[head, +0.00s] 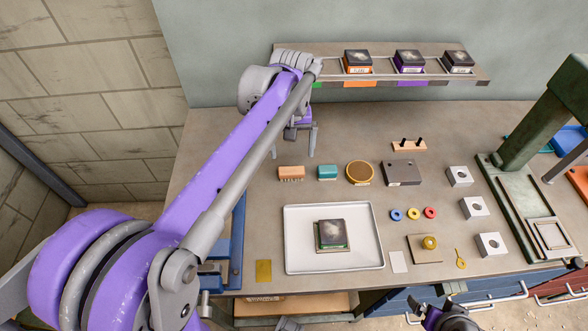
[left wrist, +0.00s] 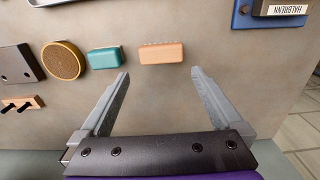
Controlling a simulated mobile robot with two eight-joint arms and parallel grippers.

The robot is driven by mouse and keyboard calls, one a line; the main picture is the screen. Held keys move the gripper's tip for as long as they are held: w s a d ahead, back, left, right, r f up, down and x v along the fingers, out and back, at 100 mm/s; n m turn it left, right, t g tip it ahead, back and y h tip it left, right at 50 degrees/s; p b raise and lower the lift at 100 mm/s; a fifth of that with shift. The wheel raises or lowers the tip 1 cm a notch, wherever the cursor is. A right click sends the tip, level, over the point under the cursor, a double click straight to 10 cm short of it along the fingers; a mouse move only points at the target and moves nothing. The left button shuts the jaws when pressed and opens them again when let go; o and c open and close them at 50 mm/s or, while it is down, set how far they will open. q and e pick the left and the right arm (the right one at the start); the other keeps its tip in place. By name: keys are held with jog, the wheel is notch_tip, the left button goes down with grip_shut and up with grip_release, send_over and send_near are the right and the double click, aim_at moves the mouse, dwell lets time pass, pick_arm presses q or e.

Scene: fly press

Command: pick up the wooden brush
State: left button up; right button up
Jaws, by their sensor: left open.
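The wooden brush (head: 291,173) is a small orange-brown block with pale bristles along one edge. It lies on the bench, left of a teal block. My left gripper (head: 293,152) is open and empty above the bench, just behind the brush in the head view. In the left wrist view the brush (left wrist: 161,53) lies just beyond the fingertips, roughly centred between the two open fingers (left wrist: 159,74), and neither finger visibly touches it. A dark part of my right arm (head: 447,317) shows at the bottom edge; its jaws cannot be made out.
The teal block (head: 327,172) and a round brown-topped disc (head: 360,173) stand close right of the brush. A white tray (head: 296,263) is in front. A shelf (head: 400,78) with several dark-topped blocks is behind. A green press (head: 530,130) stands right.

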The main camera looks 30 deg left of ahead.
aim_at(291, 167)
pick_arm(q)
jog(key=shift+s+f, duration=0.15)
jog(key=shift+f, duration=3.7)
jog(key=shift+c, duration=0.2)
jog(key=c, duration=1.2)
notch_tip(291, 167, up, 10)
jog(key=shift+r, duration=0.1)
jog(key=o, duration=0.9)
jog(key=c, duration=0.6)
jog(key=shift+s+p, duration=0.1)
jog(key=shift+p, duration=0.2)
